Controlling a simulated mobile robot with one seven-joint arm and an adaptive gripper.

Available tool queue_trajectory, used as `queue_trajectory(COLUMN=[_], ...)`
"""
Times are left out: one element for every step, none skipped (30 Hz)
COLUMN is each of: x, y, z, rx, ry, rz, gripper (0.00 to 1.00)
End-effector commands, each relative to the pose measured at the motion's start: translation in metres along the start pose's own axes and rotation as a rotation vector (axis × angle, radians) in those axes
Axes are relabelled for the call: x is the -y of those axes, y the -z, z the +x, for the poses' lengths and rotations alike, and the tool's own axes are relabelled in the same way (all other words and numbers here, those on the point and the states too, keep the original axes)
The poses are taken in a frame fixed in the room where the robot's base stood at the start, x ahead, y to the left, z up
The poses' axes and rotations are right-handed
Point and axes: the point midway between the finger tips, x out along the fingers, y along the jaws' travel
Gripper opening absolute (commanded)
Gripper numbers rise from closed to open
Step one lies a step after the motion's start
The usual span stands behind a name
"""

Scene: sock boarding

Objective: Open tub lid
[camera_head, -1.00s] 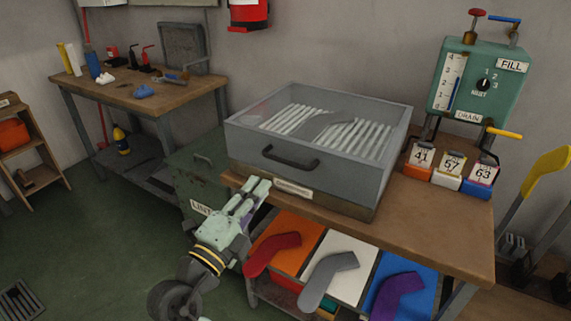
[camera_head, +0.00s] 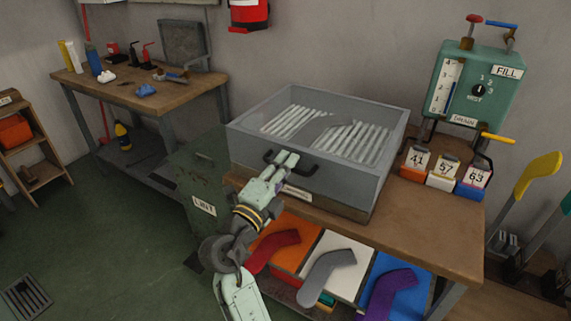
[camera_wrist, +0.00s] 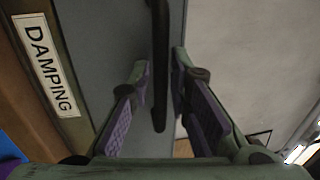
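The grey tub (camera_head: 345,185) sits on the bench with its clear lid (camera_head: 330,103) closed over rows of white ribs and a grey shape. A dark bar handle (camera_head: 309,170) is on its front face, partly hidden by my gripper (camera_head: 286,160). In the wrist view the handle (camera_wrist: 160,75) runs between the two purple-padded fingers of my gripper (camera_wrist: 161,68). The fingers are apart, with a gap to the handle visible at least on the left side. A "DAMPING" label (camera_wrist: 46,65) shows on the tub's base.
Orange, white and blue trays with socks (camera_head: 328,272) are below the bench front. A green LINT bin (camera_head: 205,180) stands left of the tub. Numbered blocks (camera_head: 440,175) and a green fill unit (camera_head: 480,90) are at the right.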

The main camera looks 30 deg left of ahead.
Motion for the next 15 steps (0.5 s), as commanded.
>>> queue_trajectory(x=[-0.0002, -0.0001, -0.0001, 0.0, 0.0, 0.0001, 0.0001, 0.0001, 0.0001, 0.0001, 0.0001, 0.0001, 0.0001, 0.0, 0.0], y=[0.0, 0.0, 0.0, 0.0, 0.0, 0.0, 0.0, 0.0, 0.0, 0.0, 0.0, 0.0, 0.0, 0.0, 0.0], z=[0.0, -0.0001, -0.0001, -0.0002, -0.0002, -0.0003, -0.0003, -0.0003, -0.0003, -0.0004, -0.0004, -0.0004, -0.0004, -0.0004, -0.0005], rx=[0.0, 0.0, 0.0, 0.0, 0.0, 0.0, 0.0, 0.0, 0.0, 0.0, 0.0, 0.0, 0.0, 0.0, 0.0], ry=[0.0, 0.0, 0.0, 0.0, 0.0, 0.0, 0.0, 0.0, 0.0, 0.0, 0.0, 0.0, 0.0, 0.0, 0.0], rz=[0.0, 0.0, 0.0, 0.0, 0.0, 0.0, 0.0, 0.0, 0.0, 0.0, 0.0, 0.0, 0.0, 0.0, 0.0], gripper=[0.18, 0.18, 0.18, 0.16, 0.14, 0.12, 0.1, 0.08, 0.05, 0.03, 0.01, 0.0, 0.0, 0.0, 0.0])
